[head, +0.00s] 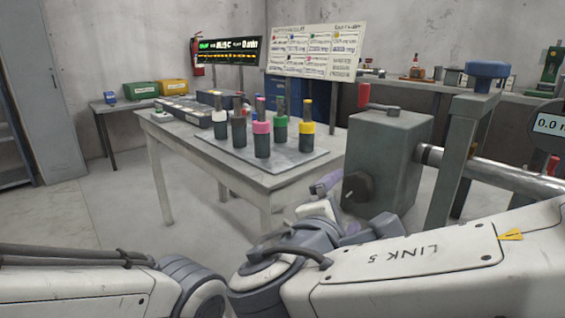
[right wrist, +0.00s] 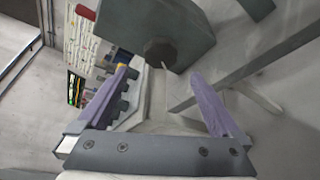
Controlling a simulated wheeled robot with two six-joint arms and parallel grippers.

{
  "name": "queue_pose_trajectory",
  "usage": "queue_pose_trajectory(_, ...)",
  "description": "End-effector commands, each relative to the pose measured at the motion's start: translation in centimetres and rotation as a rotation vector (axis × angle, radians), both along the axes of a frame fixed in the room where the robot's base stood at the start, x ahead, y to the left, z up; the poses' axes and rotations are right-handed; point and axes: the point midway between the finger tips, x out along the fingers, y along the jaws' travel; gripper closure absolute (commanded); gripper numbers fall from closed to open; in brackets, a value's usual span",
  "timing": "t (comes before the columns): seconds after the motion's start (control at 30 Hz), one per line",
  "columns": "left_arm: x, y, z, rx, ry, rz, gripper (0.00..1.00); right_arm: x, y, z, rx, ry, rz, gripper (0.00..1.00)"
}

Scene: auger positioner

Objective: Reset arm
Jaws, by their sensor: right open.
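My right gripper (head: 325,184) has purple fingers and is partly hidden behind my arm in the head view. It is beside the lower left of the grey machine block (head: 385,150). In the right wrist view the gripper (right wrist: 162,78) is open, with nothing between its fingers. The block (right wrist: 160,30) and its dark hexagonal knob (right wrist: 160,52) are ahead of the fingers, apart from them. A red-handled lever (head: 364,96) stands on top of the block, and a metal shaft (head: 480,170) leaves its right side. My left arm shows at lower left; its gripper is out of view.
A table (head: 222,168) left of the block bears a tray (head: 300,160) with several upright tools with coloured collars. A post with a blue knob (head: 487,69) stands to the right. A display (head: 548,124) sits at the right edge. The floor at left is clear.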

Motion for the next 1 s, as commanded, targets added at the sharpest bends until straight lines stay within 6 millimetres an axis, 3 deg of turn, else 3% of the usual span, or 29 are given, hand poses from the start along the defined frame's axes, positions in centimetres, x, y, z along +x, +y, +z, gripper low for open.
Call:
queue_pose_trajectory(0.17,0.0,0.0,-0.9,0.000,0.000,0.000,0.00,1.6,-1.2,-0.6,0.000,-0.001,-0.009,0.00)
queue_pose_trajectory(0.6,0.0,0.0,-6.0,0.000,0.000,0.000,0.00,6.5,-4.4,-2.0,0.002,-0.001,-0.010,0.00)
queue_pose_trajectory(1.0,0.0,0.0,-7.1,0.000,0.000,0.000,0.00,8.3,-5.4,-1.8,-0.002,0.000,-0.006,0.00)
